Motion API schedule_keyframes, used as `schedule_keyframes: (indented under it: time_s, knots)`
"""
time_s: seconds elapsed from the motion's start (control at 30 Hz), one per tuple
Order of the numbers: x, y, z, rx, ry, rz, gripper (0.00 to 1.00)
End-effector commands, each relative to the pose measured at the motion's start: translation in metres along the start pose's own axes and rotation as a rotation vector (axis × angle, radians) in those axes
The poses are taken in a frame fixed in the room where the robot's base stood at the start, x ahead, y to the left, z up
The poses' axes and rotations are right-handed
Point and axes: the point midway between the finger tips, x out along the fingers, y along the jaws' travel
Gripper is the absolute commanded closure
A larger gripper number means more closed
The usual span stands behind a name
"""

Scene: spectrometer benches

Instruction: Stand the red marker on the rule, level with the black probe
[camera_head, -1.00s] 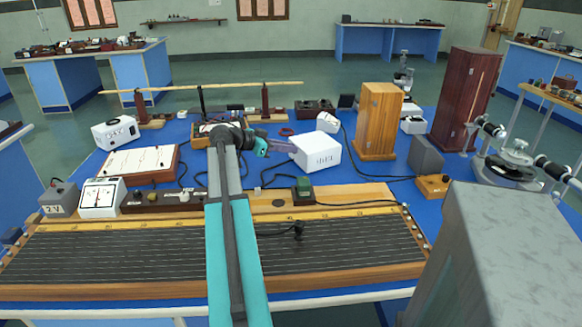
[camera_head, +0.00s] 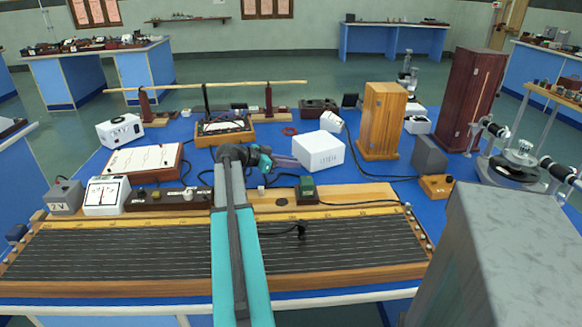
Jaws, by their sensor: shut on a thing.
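My gripper (camera_head: 266,162) is low behind the wire board, left of the white box. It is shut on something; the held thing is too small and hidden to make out. I cannot pick out the red marker clearly anywhere else. The rule (camera_head: 345,212) is the yellow graduated strip along the back of the long wire board, and my arm covers part of it. The black probe (camera_head: 301,229) is on the wires in front of the rule, right of my arm, with a black lead running from it. My gripper is behind and left of the probe.
The wire board (camera_head: 130,287) fills the front of the blue bench. A dark green-topped block (camera_head: 306,187) sits behind the rule near the probe. The white box (camera_head: 319,150) is close right of my gripper. A wooden box (camera_head: 381,122) stands farther right.

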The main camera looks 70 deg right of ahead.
Motion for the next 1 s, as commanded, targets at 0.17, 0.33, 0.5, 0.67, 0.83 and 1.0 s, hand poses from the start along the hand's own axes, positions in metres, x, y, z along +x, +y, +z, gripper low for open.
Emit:
schedule_keyframes:
  time_s: [0.17, 0.33, 0.5, 0.67, 0.83, 1.0]
  knots:
    - [0.005, 0.000, 0.013, -0.001, 0.000, 0.000, 1.00]
    - [0.006, 0.000, 0.014, 0.000, 0.000, -0.001, 1.00]
    - [0.006, 0.000, 0.015, 0.000, 0.000, -0.001, 1.00]
    - [0.007, 0.000, 0.017, 0.000, 0.000, -0.001, 0.84]
    - [0.006, 0.000, 0.016, 0.000, 0.000, -0.001, 0.68]
    - [0.006, 0.000, 0.016, 0.000, 0.000, -0.001, 0.68]
